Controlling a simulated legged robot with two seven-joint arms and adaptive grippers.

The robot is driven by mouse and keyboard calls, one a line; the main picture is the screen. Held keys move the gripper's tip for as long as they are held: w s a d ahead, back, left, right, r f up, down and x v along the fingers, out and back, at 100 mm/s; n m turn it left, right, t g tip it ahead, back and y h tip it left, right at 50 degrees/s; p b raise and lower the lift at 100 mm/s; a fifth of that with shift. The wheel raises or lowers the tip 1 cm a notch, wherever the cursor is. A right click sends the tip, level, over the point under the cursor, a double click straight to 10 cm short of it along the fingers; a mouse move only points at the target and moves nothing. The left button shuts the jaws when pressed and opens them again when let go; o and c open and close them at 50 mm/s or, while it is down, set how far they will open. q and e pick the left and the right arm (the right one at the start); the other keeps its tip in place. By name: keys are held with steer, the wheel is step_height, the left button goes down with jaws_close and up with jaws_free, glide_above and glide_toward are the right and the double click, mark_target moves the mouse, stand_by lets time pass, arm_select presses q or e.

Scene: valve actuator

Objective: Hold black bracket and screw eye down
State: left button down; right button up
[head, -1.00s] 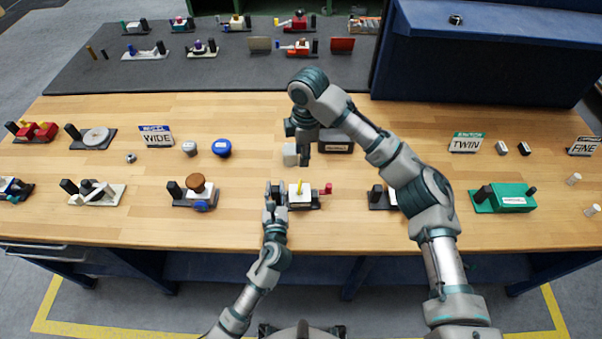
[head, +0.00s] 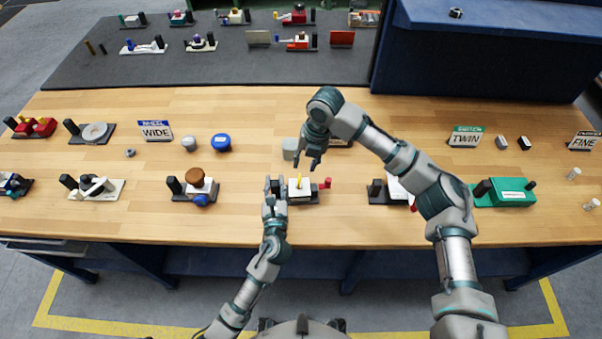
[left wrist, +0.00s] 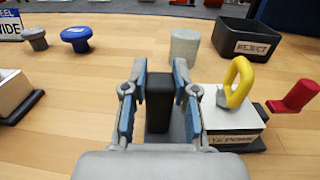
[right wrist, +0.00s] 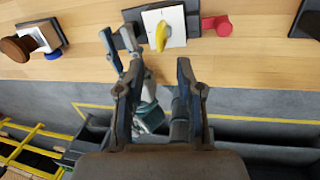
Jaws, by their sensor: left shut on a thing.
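The white valve block on a dark base carries a yellow screw eye (head: 299,181), which stands upright and also shows in the left wrist view (left wrist: 238,82) and right wrist view (right wrist: 161,36). A red knob (left wrist: 297,96) sticks out on its right side. The black bracket (left wrist: 158,102) is an upright block at the base's left end. My left gripper (head: 274,184) is shut on this bracket, one finger on each side. My right gripper (head: 314,161) is open and empty, behind and slightly right of the screw eye, apart from it.
A grey cylinder (left wrist: 184,46) and a black reject bin (left wrist: 247,44) stand behind the valve. A unit with a brown knob (head: 195,174) is to the left, and a green unit (head: 508,192) is far right. Bare wood lies in front of the valve.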

mark_target(300, 178)
steer(key=f, duration=0.3)
steer(key=a+f, duration=0.1)
steer(key=f, duration=0.2)
steer(key=shift+a+f, duration=0.15)
steer(key=shift+f, duration=0.05)
jaws_close()
